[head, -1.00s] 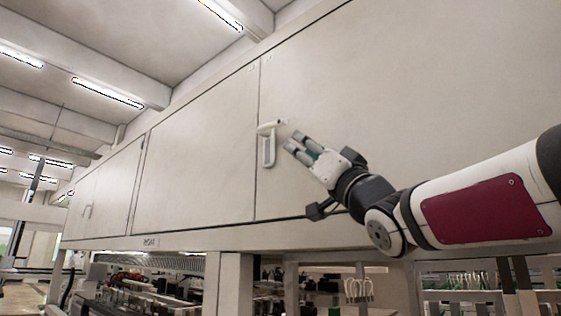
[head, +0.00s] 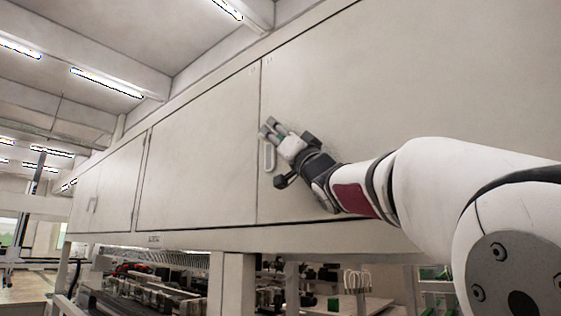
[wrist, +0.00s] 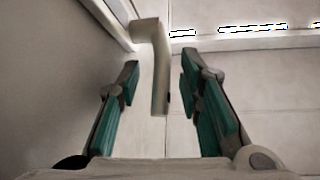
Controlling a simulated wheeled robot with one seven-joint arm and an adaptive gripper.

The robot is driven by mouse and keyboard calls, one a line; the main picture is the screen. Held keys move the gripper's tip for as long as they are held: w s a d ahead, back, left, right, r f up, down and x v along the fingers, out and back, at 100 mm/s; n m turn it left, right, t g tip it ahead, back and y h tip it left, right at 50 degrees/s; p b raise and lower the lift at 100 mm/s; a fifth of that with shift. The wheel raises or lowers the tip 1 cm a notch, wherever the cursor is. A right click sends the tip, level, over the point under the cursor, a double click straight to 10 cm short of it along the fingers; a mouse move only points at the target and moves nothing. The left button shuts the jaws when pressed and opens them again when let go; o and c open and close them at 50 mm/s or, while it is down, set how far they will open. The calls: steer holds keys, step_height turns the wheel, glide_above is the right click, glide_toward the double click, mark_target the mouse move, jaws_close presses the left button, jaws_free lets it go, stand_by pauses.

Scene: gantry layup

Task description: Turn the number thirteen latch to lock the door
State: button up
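The latch (head: 268,158) is a pale lever on the front of the cabinet door (head: 400,100), near the seam on its left. In the head view its lower part hangs straight down below my fingers, and its upper part is hidden. In the wrist view the latch (wrist: 159,75) bends into a bar that lies between my two teal-padded fingers, with a gap on each side. My gripper (head: 268,129) is open around the bar and not closed on it; it also shows in the wrist view (wrist: 160,62). No number thirteen is readable.
Another closed panel (head: 200,150) lies left of the seam, with a further handle (head: 94,204) far left. Below the cabinets are a support post (head: 238,285) and cluttered shelves. The door face right of the latch is clear except for my arm.

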steer(key=shift+w+a+r, duration=0.35)
steer(key=shift+w+r, duration=0.05)
steer(key=shift+r, duration=0.1)
jaws_close()
